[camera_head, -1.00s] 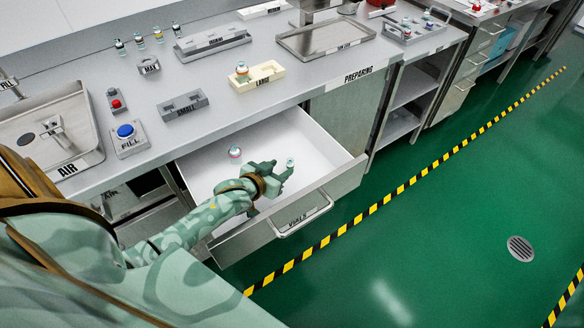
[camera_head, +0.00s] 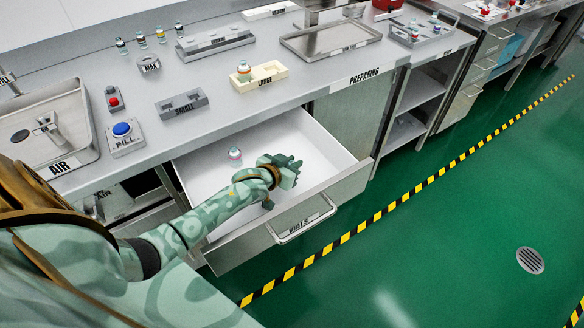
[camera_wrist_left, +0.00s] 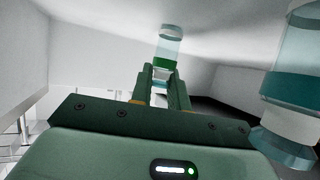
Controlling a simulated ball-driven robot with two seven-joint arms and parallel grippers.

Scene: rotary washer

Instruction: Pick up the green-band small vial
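The small vial with the green band (camera_wrist_left: 165,62) is ahead of my left gripper in the left wrist view, in line with the fingers. Its near end shows between the two fingertips. My left gripper (camera_head: 289,167) is low inside the open white drawer (camera_head: 290,135), near its right side, and hides this vial in the head view. I cannot tell whether the fingers press on the vial. A second vial (camera_head: 235,153) stands in the drawer to the left. A larger-looking vial with a teal band (camera_wrist_left: 298,85) is close at the right in the wrist view. My right gripper is out of view.
The drawer front (camera_head: 290,225) with its handle stands out from the counter. Above are a grey SMALL holder (camera_head: 181,104), a cream LARGE holder (camera_head: 262,78) with a vial, a blue FILL button (camera_head: 122,129) and several small vials (camera_head: 141,40) at the back.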

